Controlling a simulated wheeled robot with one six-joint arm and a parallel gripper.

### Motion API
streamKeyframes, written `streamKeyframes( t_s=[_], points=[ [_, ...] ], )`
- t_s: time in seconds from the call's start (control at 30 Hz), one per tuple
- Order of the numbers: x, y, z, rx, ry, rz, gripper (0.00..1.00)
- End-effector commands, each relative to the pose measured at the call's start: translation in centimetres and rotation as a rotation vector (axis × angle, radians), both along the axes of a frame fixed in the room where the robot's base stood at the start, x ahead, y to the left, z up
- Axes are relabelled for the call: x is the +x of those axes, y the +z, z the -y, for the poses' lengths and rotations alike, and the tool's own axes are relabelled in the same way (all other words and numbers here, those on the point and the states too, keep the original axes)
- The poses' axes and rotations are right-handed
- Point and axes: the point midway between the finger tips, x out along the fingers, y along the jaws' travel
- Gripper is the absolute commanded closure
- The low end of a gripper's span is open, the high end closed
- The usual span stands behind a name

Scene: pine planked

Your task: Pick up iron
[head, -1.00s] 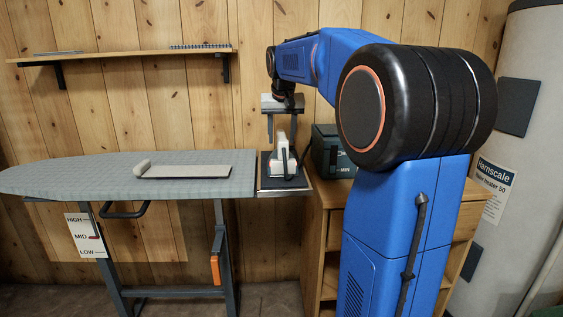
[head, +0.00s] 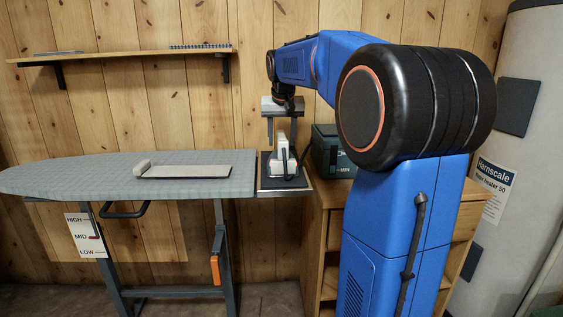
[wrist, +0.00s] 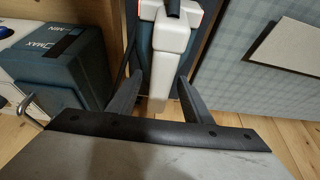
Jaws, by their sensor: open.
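The iron (head: 281,157) is white with a dark part. It stands on the dark rest (head: 270,184) at the right end of the ironing board (head: 80,177). My gripper (head: 282,137) points down over the iron, its fingers open. In the wrist view the white iron (wrist: 166,50) lies ahead, its near end between the two open fingers of my gripper (wrist: 156,88), with a gap on each side. I cannot tell from these views whether a finger touches it.
A dark green water tank (head: 330,150) with MIN and MAX marks stands on the wooden cabinet (head: 316,215) close to the right; it also shows in the wrist view (wrist: 62,65). A pale flat panel (head: 190,171) lies on the board. A shelf (head: 120,57) hangs on the wall.

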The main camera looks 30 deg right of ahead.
Motion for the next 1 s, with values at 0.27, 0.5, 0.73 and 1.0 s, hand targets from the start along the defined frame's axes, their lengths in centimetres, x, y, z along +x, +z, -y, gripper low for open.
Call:
streamKeyframes(
  t_s=[0.27,0.5,0.73,1.0],
  points=[
    [0.0,0.0,0.0,0.0,0.0,0.0,0.88],
    [0.0,0.0,0.0,0.0,0.0,0.0,1.0],
    [0.0,0.0,0.0,0.0,0.0,0.0,1.0],
    [0.0,0.0,0.0,0.0,0.0,0.0,1.0]
  ],
)
